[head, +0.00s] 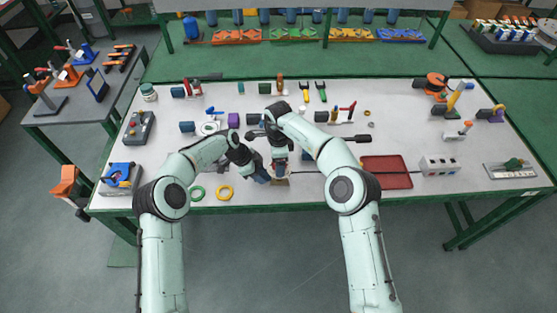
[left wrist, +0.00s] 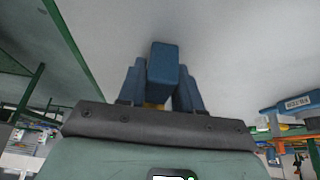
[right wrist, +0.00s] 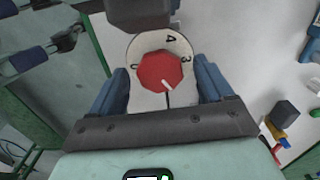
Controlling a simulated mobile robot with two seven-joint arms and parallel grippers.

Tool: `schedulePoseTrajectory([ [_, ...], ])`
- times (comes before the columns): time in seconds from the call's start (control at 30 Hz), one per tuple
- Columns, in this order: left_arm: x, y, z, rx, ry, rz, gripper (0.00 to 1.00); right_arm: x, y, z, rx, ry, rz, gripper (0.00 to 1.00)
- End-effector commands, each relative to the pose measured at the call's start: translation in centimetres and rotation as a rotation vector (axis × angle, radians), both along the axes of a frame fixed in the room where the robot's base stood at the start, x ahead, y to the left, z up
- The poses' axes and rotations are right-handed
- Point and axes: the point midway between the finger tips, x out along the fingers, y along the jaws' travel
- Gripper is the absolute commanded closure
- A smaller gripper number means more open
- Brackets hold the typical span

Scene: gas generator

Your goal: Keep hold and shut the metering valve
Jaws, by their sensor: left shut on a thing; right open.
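The metering valve's red eight-sided knob (right wrist: 160,71) sits on a white dial plate (right wrist: 146,45) in the right wrist view. Its white pointer line aims to the lower right; the figures 0, 3 and 4 show around it. My right gripper (right wrist: 160,82) is open, with one blue finger on each side of the dial.
The white bench (head: 240,97) carries several fittings and tools behind my grippers. Green (head: 196,193) and yellow (head: 224,192) rings lie to the left. A red tray (head: 386,174) lies to the right. A blue-topped device (head: 120,176) stands at the left edge.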

Motion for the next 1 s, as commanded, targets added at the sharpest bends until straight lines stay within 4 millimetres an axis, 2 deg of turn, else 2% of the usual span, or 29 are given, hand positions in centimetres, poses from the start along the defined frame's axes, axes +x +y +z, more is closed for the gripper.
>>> schedulePoseTrajectory([
  [0.03, 0.08, -0.04, 0.16, -0.002, -0.002, 0.001, 1.00, 0.01, 0.01, 0.03, 0.000, 0.000, 0.000, 0.20],
  [0.2, 0.08, -0.04, 0.15, -0.002, -0.002, 0.001, 1.00, 0.01, 0.01, 0.05, 0.000, 0.000, 0.000, 0.75],
  [0.63, 0.05, -0.05, 0.14, -0.002, -0.002, 0.000, 1.00, 0.03, 0.00, 0.06, 0.001, 0.000, -0.068, 0.76],
  [1.0, 0.04, -0.06, 0.12, -0.002, -0.001, 0.000, 1.00, 0.11, 0.03, 0.05, 0.001, 0.000, -0.355, 0.76],
])
